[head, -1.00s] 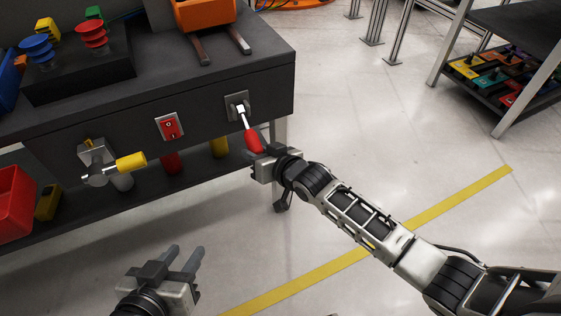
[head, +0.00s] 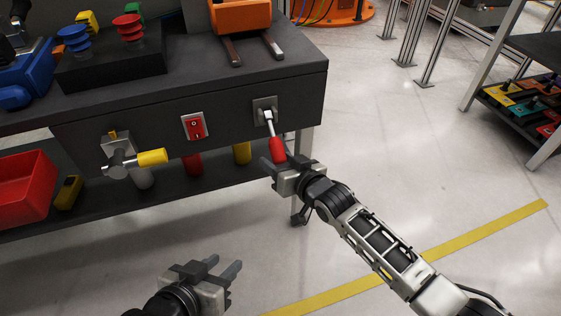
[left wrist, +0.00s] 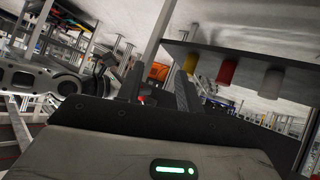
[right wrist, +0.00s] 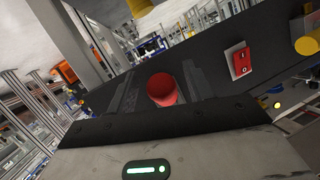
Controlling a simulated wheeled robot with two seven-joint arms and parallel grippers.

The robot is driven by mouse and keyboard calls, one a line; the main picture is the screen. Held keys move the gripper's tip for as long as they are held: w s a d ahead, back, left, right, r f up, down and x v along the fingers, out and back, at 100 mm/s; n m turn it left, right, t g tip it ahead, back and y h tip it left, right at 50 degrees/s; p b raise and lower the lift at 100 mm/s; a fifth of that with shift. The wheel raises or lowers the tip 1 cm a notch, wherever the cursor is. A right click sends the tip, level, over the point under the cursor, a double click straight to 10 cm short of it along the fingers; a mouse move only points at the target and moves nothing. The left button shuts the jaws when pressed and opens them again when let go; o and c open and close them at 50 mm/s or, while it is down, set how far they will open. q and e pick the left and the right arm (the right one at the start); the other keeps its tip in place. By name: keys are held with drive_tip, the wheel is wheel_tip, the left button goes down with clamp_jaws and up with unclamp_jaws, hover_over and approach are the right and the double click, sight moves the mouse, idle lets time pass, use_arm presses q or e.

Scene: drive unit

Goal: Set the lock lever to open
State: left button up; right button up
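A lever with a red grip (head: 277,149) on a metal shaft hangs down and slightly right from a square plate (head: 265,110) on the bench's front. A second lever with a yellow grip (head: 152,157) points right from a plate further left. No readable label shows which is the lock lever. My right gripper (head: 282,168) is at the red grip's lower end. In the right wrist view the red grip (right wrist: 162,89) lies between its open fingers, with a seeming gap each side. My left gripper (head: 226,273) is open and empty, low in front of the bench.
A red switch (head: 194,126) sits between the levers. The dark bench (head: 200,88) carries a block with coloured knobs and an orange device (head: 240,15). A red bin (head: 22,188) stands on its lower shelf.

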drive_tip(key=shift+s, duration=0.1)
use_arm(q)
wheel_tip(320, 180, up, 8)
drive_tip(key=a+t+p, duration=0.1)
drive_tip(key=a+p, duration=0.1)
drive_tip(key=p, duration=0.2)
drive_tip(key=shift+s+t+y, duration=0.3)
drive_tip(key=shift+t, duration=0.1)
use_arm(e)
drive_tip(key=v, duration=1.6)
use_arm(q)
drive_tip(key=shift+n, duration=0.3)
drive_tip(key=shift+d, duration=0.1)
use_arm(e)
drive_tip(key=shift+a, duration=0.1)
